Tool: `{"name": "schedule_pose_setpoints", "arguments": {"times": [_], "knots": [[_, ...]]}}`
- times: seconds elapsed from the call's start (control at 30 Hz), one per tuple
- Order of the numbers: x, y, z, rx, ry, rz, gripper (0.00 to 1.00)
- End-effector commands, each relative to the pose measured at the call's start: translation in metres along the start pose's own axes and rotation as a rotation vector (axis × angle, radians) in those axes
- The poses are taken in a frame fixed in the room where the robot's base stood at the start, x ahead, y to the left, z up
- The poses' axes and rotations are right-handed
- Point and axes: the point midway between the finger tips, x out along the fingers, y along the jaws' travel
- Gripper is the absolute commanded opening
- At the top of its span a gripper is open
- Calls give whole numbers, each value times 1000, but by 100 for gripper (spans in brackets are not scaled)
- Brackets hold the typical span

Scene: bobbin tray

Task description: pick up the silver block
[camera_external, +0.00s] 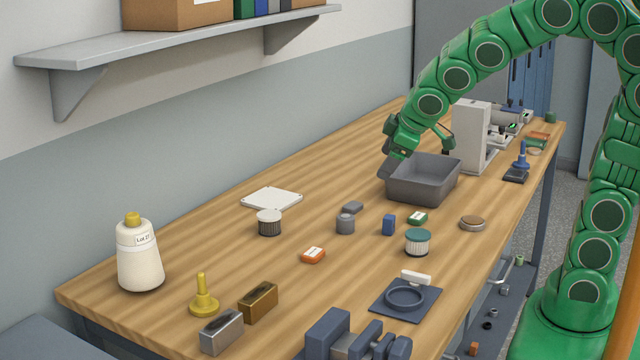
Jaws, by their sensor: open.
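The silver block (221,332) is a shiny metal bar lying on the wooden table at the front left, close to the near edge. A similar brass-coloured block (258,302) lies just to its right and behind it, apart from it. My gripper (418,160) is far back to the right, by the grey bin, well away from the silver block. Its jaws are open; one finger shows at the bin's left and the other above its rim. I see nothing held between them.
A yellow knobbed stand (203,298) stands just behind the silver block. A grey-blue vise-like fixture (350,340) is at the front edge to the right. The grey bin (398,190) sits under my gripper. A white bottle (138,262) stands at far left. Several small parts lie mid-table.

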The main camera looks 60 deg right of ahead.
Motion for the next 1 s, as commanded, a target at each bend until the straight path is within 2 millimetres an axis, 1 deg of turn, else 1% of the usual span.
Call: {"name": "schedule_pose_setpoints", "arguments": {"times": [0.03, 0.1, 0.23, 0.37, 0.4, 0.47, 0.5, 0.57, 0.6, 0.67, 0.73, 0.77, 0.8, 0.87, 0.9, 0.97, 1.0], "knots": [[10, 4, -16, -24, 37, 21, 74], [22, 8, -40, -61, 100, 46, 74], [42, 5, -85, -137, 219, 69, 74], [62, -11, -126, -223, 334, 60, 74], [68, -18, -137, -249, 367, 52, 74], [77, -31, -153, -292, 419, 32, 74], [82, -42, -163, -318, 453, 15, 74], [90, -58, -177, -360, 504, -15, 74], [94, -71, -185, -386, 537, -40, 74], [102, -92, -195, -428, 584, -82, 74], [109, -118, -205, -472, 638, -139, 74], [112, -130, -208, -492, 658, -165, 74], [116, -147, -211, -515, 688, -206, 74], [121, -173, -214, -552, 727, -269, 74], [124, -190, -214, -574, 751, -313, 74], [127, -217, -212, -605, 786, -387, 74], [129, -235, -210, -623, 807, -441, 74]]}}
